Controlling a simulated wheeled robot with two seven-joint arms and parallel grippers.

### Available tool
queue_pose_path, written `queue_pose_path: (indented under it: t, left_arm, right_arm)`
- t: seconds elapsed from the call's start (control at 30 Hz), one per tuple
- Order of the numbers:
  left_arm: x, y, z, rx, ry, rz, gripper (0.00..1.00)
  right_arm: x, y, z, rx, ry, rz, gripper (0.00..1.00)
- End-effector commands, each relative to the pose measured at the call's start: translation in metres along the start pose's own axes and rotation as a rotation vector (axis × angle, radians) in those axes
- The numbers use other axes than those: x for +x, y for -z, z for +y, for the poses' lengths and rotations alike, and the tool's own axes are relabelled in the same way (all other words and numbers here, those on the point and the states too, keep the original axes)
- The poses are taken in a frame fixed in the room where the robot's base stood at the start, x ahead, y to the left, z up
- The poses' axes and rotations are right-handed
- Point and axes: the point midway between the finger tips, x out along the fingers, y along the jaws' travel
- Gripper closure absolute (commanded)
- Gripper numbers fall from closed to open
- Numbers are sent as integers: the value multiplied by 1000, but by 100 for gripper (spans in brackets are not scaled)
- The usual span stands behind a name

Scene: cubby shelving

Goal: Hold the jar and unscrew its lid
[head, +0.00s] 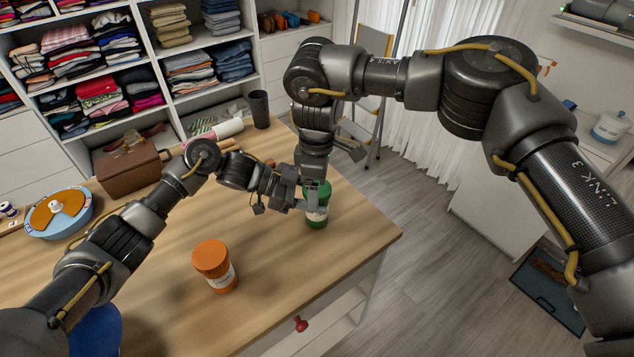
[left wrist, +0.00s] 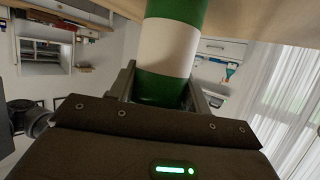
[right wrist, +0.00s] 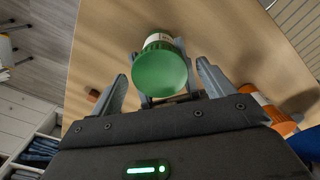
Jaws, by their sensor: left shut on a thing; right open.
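The green jar (head: 317,214) with a white label stands upright near the far right edge of the wooden table. My left gripper (head: 300,203) reaches it from the left and is shut around its body. In the left wrist view the jar (left wrist: 168,45) sits between the two fingers. Its round green lid (right wrist: 160,74) faces my right wrist camera. My right gripper (right wrist: 163,88) is above the jar, its open fingers on either side of the lid with gaps showing. In the head view my right arm partly hides the lid.
An orange jar (head: 215,268) stands on the table (head: 270,270) at the front. A brown box (head: 127,172), a round blue-and-orange tray (head: 58,212) and a dark cup (head: 260,110) are on the table's left and back. Shelves of folded clothes stand behind.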

Motion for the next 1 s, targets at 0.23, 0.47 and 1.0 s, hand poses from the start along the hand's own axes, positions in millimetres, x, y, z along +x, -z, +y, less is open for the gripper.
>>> queue_pose_path:
  t: [0.23, 0.47, 1.0]
  left_arm:
    - [0, -1, 0, 0, 0, -1, 100]
    - [0, -1, 0, 0, 0, -1, 100]
    - [0, 0, 0, 0, 0, -1, 26]
  right_arm:
    - [-14, 0, 0, 0, -2, 2, 19]
    - [-42, 0, 0, 0, -2, 1, 19]
    - [-45, 0, 0, 0, 0, 0, 19]
